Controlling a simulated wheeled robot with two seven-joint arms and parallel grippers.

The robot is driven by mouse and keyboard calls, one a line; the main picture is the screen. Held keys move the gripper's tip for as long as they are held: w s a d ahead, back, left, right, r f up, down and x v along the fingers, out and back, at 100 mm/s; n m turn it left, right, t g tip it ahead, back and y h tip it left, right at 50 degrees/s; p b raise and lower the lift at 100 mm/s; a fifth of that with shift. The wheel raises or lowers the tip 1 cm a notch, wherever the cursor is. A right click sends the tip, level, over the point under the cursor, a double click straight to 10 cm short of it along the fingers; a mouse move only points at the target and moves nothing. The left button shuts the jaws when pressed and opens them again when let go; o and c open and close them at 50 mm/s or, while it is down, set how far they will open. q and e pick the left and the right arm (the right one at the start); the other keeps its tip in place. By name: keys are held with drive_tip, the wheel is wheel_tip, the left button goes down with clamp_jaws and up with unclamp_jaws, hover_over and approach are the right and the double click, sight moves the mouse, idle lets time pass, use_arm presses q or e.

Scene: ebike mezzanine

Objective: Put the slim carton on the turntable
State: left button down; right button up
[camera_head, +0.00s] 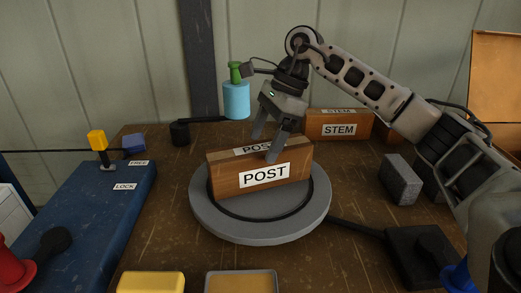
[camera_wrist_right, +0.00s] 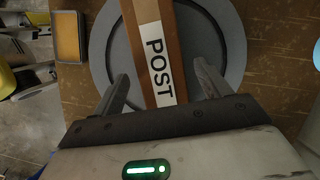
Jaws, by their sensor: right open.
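The slim carton, a brown wood-look box labelled POST (camera_head: 232,178), lies across the grey round turntable (camera_head: 205,217) in the head view. In the right wrist view the carton (camera_wrist_right: 152,28) runs upright in the picture over the turntable (camera_wrist_right: 226,40). My right gripper (camera_head: 265,143) is at the carton's top in the head view. In the right wrist view its open fingers (camera_wrist_right: 160,90) stand on either side of the carton, with a gap on each side. The carton's near end in that view is hidden by the gripper body. My left gripper is not in view.
A box labelled STEM (camera_head: 355,117) stands behind on the brown table. A grey block (camera_head: 400,180) and a dark box (camera_head: 415,255) are at the right. A blue bottle (camera_head: 236,100) is at the back. A blue case (camera_head: 75,225) is at the left. Trays sit at the front.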

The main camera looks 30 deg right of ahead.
drive_tip(key=v, duration=0.8)
drive_tip(key=shift+d+r, duration=0.15)
drive_tip(key=shift+r, duration=0.2)
drive_tip(key=shift+s, duration=0.1)
